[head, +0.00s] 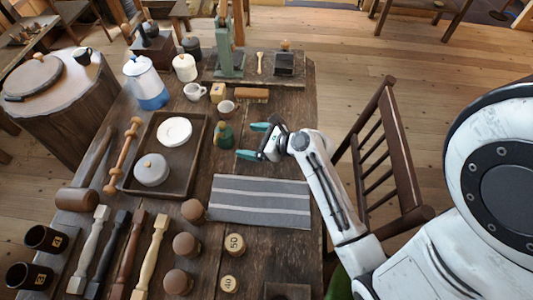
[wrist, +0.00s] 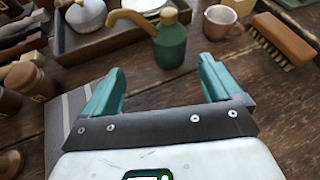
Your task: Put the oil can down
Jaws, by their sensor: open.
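The oil can (head: 224,136) is dark green with a brass top and spout. It stands upright on the wooden table, just right of the tray. In the wrist view the oil can (wrist: 169,45) is beyond my fingertips, its spout pointing left. My gripper (head: 252,140) is open and empty to the right of the can, its fingers pointing towards it. In the wrist view my gripper (wrist: 160,75) shows its two teal fingers spread apart, with a gap between them and the can.
A dark tray (head: 189,193) with a white plate and lidded pot lies left of the can. A brush (head: 251,95) and mugs stand behind it. A grey striped cloth (head: 260,202) lies in front. A wooden chair (head: 383,160) stands right of the table.

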